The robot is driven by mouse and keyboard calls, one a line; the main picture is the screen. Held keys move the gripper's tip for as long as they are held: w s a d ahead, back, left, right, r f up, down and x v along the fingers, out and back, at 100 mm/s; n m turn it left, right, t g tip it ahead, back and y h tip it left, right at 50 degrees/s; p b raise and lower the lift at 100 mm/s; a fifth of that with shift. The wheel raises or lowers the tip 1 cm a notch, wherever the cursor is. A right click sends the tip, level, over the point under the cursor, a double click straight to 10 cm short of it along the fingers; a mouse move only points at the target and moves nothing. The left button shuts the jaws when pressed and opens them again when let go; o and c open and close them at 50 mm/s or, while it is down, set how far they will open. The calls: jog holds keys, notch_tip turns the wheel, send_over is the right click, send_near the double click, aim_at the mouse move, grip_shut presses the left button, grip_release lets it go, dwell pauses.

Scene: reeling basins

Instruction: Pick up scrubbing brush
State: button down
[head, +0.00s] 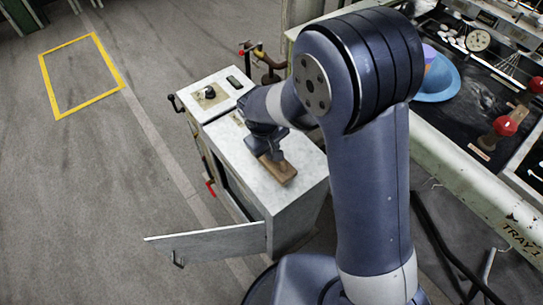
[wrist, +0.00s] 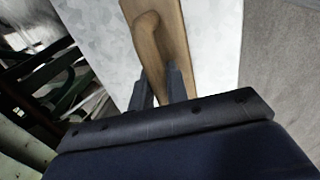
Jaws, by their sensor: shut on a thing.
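The scrubbing brush (head: 281,174) is a brown wooden block on the pale top of a metal cabinet in the head view. In the wrist view the brush (wrist: 179,27) shows as a wooden board with a raised, rounded handle. My gripper (wrist: 163,82) has its two dark fingers on either side of that handle and is shut on it. In the head view my gripper (head: 270,153) is over the left end of the brush, partly hidden by my wrist. I cannot tell whether the brush rests on the top or is slightly above it.
The cabinet (head: 306,179) has an open door (head: 210,244) swung out at its lower left. A small dark object (head: 235,82) lies on the cabinet's far part. Floor at left is clear.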

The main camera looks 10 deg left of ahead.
jog(key=shift+r, duration=0.15)
notch_tip(320, 180, up, 10)
jog(key=shift+f+p, duration=0.1)
jog(key=shift+p, duration=0.6)
